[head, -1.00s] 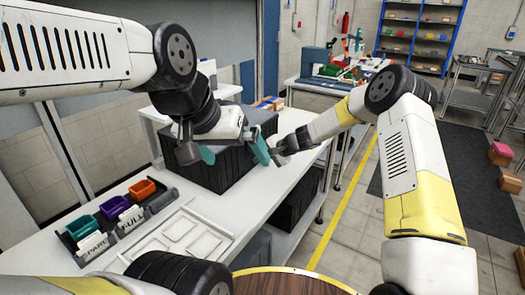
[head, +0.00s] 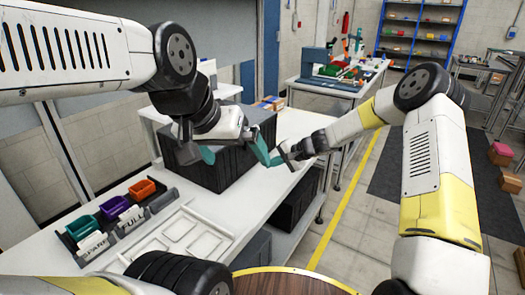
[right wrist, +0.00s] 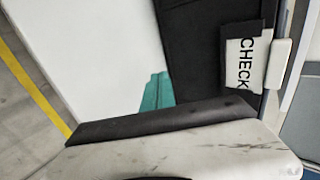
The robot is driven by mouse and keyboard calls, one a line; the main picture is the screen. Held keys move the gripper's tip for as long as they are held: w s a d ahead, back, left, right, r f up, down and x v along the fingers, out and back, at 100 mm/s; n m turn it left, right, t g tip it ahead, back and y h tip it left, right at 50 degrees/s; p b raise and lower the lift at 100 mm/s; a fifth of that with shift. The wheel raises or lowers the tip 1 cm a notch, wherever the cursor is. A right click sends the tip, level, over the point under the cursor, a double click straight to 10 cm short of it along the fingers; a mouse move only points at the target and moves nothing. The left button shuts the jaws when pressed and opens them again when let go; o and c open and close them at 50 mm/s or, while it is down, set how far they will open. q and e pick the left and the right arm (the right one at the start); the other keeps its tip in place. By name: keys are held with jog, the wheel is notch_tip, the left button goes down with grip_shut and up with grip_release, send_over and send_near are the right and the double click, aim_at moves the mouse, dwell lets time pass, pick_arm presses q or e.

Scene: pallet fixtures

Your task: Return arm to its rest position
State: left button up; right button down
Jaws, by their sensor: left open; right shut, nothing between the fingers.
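My left gripper (head: 236,153) has teal fingers spread wide apart. It is empty and hangs in front of the large black box on the white workbench. My right gripper (head: 287,156) is a dark shape at the end of the right arm, shut and empty, just right of the left gripper's right-hand finger. Whether the two touch cannot be told.
The black box (head: 190,172) stands on the workbench (head: 292,125); a "CHECK" label (right wrist: 247,62) shows in the right wrist view. Small orange, purple and teal bins (head: 112,208) and a white tray (head: 180,232) lie nearer. Open floor with a yellow line (head: 345,205) is at right.

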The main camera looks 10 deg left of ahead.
jog(key=s+d+r+n+h, duration=0.25)
jog(key=s+d+r, duration=0.45)
jog(key=r, duration=0.4)
jog(key=s+d+r+n+h, duration=0.1)
jog(key=s+d+r+n, duration=0.3)
jog(key=s+r, duration=0.6)
jog(key=s+d+r+t+h, duration=0.1)
jog(key=s+d+r+h, duration=0.1)
jog(key=s+d, duration=0.5)
jog(key=s+d+r+m+t+h, duration=0.1)
jog(key=s+d+r+h, duration=0.1)
jog(key=s+d, duration=0.6)
jog(key=shift+s+r, duration=0.8)
jog(key=shift+s, duration=1.75)
jog(key=shift+m, duration=0.25)
